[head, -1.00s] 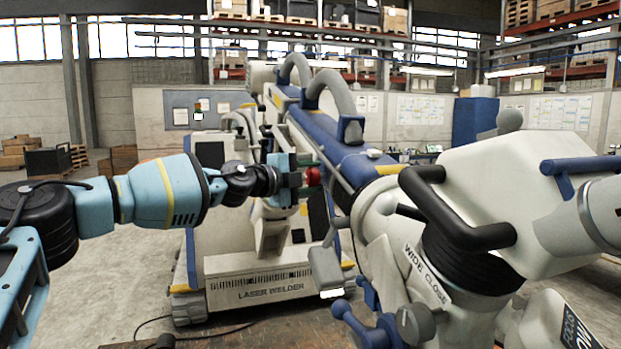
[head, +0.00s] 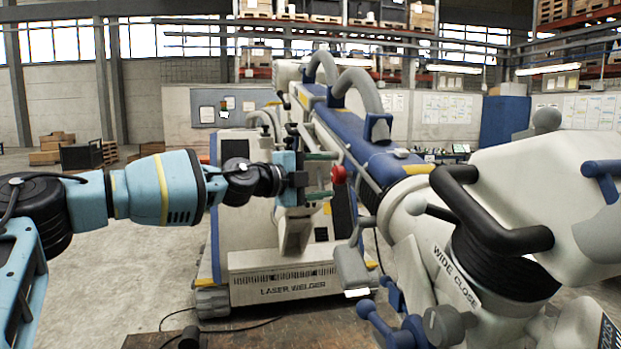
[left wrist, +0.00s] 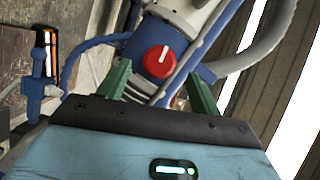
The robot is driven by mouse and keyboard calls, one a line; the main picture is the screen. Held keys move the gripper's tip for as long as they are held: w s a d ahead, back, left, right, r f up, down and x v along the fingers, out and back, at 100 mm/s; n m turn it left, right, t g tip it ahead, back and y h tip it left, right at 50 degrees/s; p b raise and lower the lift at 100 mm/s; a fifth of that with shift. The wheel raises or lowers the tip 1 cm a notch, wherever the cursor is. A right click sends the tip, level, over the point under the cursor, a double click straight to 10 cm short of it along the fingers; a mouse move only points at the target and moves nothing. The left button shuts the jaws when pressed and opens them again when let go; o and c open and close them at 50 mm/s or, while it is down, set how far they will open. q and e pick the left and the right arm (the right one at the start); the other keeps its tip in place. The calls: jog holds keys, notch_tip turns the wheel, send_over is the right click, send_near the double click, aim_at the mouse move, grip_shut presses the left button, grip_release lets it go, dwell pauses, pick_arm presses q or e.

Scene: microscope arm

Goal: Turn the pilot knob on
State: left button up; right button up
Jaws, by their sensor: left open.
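The red round knob (left wrist: 159,60) has a white line slanting toward the upper right in the left wrist view. It sits on a blue part of the microscope arm. In the head view the knob (head: 338,174) is small, just right of my left gripper (head: 322,175). My left gripper is open, with its green fingers pointing at the knob. In the left wrist view the fingers of my left gripper (left wrist: 157,80) stand on either side of the knob, with nothing held. Contact with the knob does not show. My right gripper is not in view.
The white and blue microscope arm (head: 375,155) runs across the middle, with a black handle (head: 490,225) at right. A cabinet marked laser welder (head: 277,287) stands behind my left gripper. Grey hoses (head: 360,88) arch above. Open floor (head: 130,260) lies at left.

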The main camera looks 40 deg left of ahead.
pick_arm(q)
jog(key=shift+v, duration=1.35)
